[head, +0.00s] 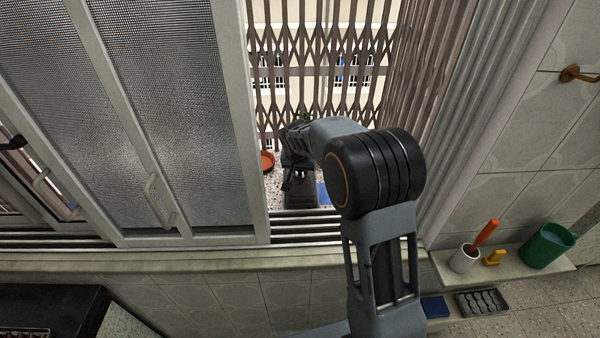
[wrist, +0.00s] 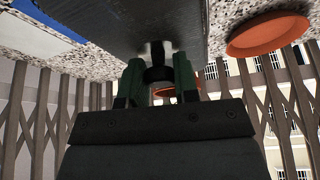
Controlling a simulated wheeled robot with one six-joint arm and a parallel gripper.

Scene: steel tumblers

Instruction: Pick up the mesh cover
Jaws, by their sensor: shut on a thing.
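The mesh cover (wrist: 125,22) is a dark grey, fine-meshed box that fills the top middle of the wrist view, which looks upside down. Its black knob (wrist: 158,70) sits between the green fingers of my gripper (wrist: 157,78), which is shut on it. In the head view a dark box shape that looks like the cover (head: 300,192) stands beyond the window opening, partly behind my arm. My gripper (head: 291,178) is small and dark there, at the cover's top. I cannot tell whether the cover touches the speckled ledge.
An orange dish (head: 267,162) lies left of the cover, and a blue item (head: 323,194) right of it. A folding metal grille (head: 320,70) closes the far side. A mesh sliding panel (head: 170,100) bounds the opening on the left; the frame and tiled wall (head: 530,130) are right.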

